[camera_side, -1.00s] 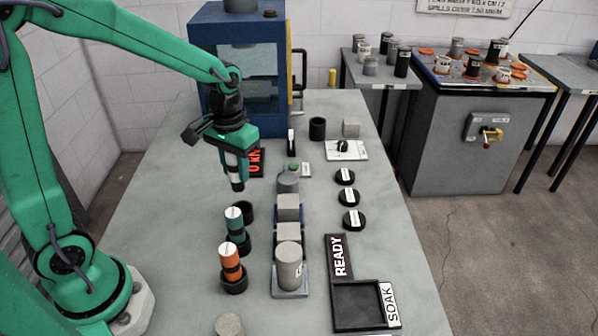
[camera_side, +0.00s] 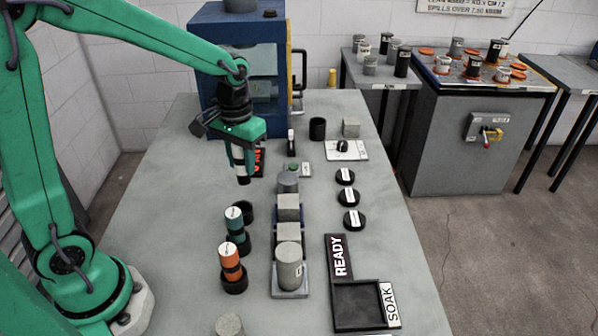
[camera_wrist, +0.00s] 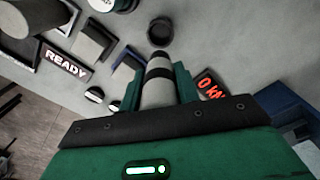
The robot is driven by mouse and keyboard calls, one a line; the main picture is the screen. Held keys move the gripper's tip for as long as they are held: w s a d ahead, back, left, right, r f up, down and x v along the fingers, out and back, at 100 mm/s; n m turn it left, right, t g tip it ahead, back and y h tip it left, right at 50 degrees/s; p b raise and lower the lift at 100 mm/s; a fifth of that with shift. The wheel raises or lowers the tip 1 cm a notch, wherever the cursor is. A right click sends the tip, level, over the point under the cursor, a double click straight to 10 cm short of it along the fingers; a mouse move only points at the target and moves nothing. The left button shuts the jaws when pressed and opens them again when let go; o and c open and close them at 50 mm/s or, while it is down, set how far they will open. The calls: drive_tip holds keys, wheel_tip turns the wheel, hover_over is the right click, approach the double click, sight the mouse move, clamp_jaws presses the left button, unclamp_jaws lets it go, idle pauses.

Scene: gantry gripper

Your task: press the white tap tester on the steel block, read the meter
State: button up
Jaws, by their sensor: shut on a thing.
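My gripper (camera_side: 240,142) is shut on the white tap tester (camera_side: 241,160), a white cylinder with dark bands and a dark lower end. It hangs nearly upright above the table, left of the row of grey blocks, touching nothing below. In the wrist view the tester (camera_wrist: 157,92) sits between the green fingers (camera_wrist: 158,88). I cannot tell which one is the steel block. A red-lit display (camera_side: 257,160) is partly hidden behind my gripper; it reads 0 kN in the wrist view (camera_wrist: 210,86).
An empty black ring holder (camera_side: 244,211) stands below, beside teal (camera_side: 234,218) and orange (camera_side: 230,257) banded cylinders in holders. A blue press (camera_side: 240,65) stands behind. Black discs (camera_side: 345,176) and a READY tray (camera_side: 338,256) lie right. The table's left side is clear.

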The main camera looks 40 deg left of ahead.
drive_tip(key=w+d+r, duration=0.1)
drive_tip(key=w, duration=1.1)
drive_tip(key=shift+w+d, duration=0.15)
drive_tip(key=shift+w, duration=0.05)
drive_tip(key=shift+f, duration=0.1)
drive_tip(key=shift+f, duration=2.85)
drive_tip(key=shift+f, duration=0.6)
drive_tip(key=shift+r, duration=0.1)
wheel_tip(320, 180, up, 7)
idle(1.0)
drive_tip(key=shift+s, duration=0.1)
idle(0.7)
